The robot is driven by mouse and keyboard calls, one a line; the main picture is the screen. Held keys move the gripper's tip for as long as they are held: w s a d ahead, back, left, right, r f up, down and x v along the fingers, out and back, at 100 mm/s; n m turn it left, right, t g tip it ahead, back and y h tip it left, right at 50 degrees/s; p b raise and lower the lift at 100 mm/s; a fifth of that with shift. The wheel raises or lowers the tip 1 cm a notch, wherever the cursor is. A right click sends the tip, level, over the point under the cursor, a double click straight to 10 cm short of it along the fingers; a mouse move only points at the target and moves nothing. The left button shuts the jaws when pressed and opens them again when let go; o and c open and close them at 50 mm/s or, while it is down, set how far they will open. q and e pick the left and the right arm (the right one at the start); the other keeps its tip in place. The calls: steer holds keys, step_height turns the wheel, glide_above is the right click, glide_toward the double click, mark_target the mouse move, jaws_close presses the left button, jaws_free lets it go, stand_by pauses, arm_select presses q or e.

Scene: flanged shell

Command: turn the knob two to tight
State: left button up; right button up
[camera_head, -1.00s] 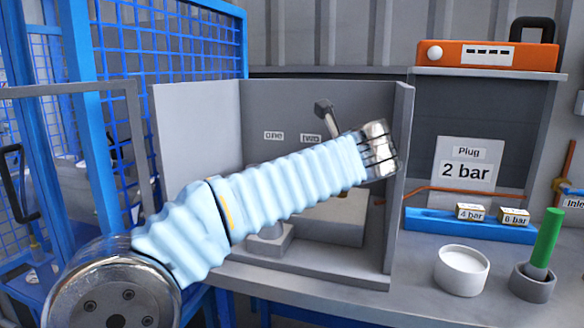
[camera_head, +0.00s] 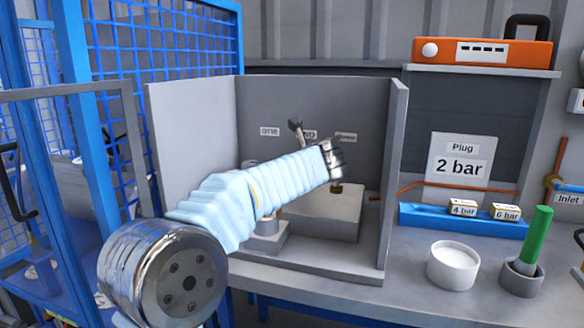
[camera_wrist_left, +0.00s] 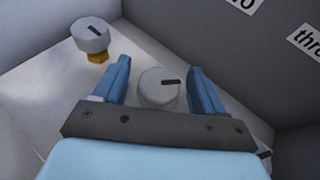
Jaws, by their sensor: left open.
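A round grey knob (camera_wrist_left: 160,88) with a dark slot mark sits between the two blue fingers of my left gripper (camera_wrist_left: 161,76) in the left wrist view. The fingers are open, with visible gaps on both sides of the knob. A second grey knob (camera_wrist_left: 89,36) on a brass stem stands beyond the left finger. In the head view my left gripper (camera_head: 335,164) is inside the grey booth, over the pale block (camera_head: 335,212). A small brass part (camera_head: 337,188) shows below it. The arm hides most knobs, and I cannot tell for sure which numbered knob is between the fingers.
Labels one (camera_head: 270,131), two and three (camera_head: 346,137) are on the booth's back wall. The booth's side walls (camera_head: 393,180) flank the arm. To the right are a "Plug 2 bar" sign (camera_head: 462,160), a white cup (camera_head: 453,265) and a green-handled tool (camera_head: 538,236) in a holder.

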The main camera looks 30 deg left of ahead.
arm_select(q)
steer(key=c, duration=1)
steer(key=shift+o, duration=0.2)
steer(key=shift+m+t+h, duration=0.3)
steer(key=m+t+h, duration=0.2)
steer(key=m+h, duration=0.1)
steer(key=shift+s+a, duration=0.1)
steer(key=shift+m+t+h, duration=1)
steer(key=shift+m+h, duration=1.6)
steer(key=shift+h, duration=0.1)
steer(key=o, duration=1)
steer(key=shift+c, duration=0.2)
